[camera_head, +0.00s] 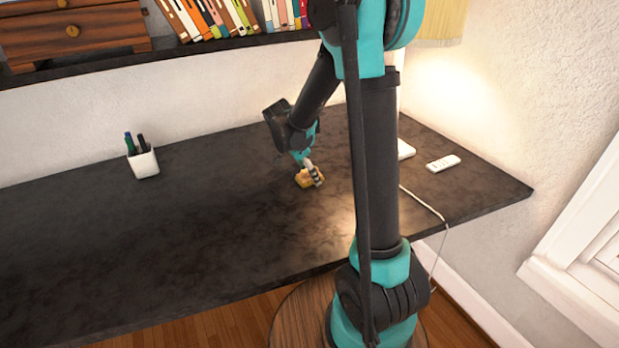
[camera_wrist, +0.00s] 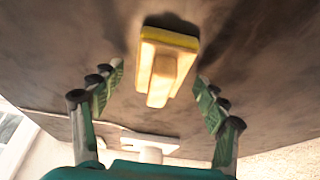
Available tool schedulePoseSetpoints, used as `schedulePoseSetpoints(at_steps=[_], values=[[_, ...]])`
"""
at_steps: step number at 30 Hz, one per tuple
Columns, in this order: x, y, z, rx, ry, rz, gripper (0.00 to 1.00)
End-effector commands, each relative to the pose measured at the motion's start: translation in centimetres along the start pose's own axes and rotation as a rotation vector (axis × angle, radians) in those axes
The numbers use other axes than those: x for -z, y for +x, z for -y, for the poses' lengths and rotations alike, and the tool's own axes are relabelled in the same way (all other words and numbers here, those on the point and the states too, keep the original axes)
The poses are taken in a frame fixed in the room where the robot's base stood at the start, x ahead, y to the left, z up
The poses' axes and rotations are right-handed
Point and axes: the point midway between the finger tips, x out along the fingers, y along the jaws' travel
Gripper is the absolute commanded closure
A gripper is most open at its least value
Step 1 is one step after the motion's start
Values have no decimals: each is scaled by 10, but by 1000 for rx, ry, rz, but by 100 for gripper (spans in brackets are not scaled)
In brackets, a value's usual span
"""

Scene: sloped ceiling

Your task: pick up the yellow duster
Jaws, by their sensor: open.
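The yellow duster (camera_head: 305,181) lies on the dark desktop, small and partly covered by my gripper in the head view. In the wrist view the duster (camera_wrist: 166,62) shows a yellow edge and a paler wooden-looking block with a raised handle. My gripper (camera_head: 311,172) is low over the desk at the duster. In the wrist view my gripper (camera_wrist: 162,84) is open, with one finger on each side of the duster and a visible gap on both sides. The duster lies between and slightly beyond the fingertips. No finger contact shows.
The dark desk (camera_head: 200,235) is wide and mostly clear. A white pen cup (camera_head: 144,163) stands at the left back. A white remote (camera_head: 443,163) lies at the right, near a lamp (camera_head: 440,22) and a white cable (camera_head: 425,205). A shelf with books (camera_head: 215,16) hangs above.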

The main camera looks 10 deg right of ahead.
Motion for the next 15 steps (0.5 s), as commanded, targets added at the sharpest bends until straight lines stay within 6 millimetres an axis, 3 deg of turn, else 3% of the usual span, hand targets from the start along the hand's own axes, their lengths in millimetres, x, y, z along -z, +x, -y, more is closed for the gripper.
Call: schedulePoseSetpoints(at_steps=[5, 15], values=[[0, 0, 0, 0, 0, 0, 26], [0, 0, 0, 0, 0, 0, 68]])
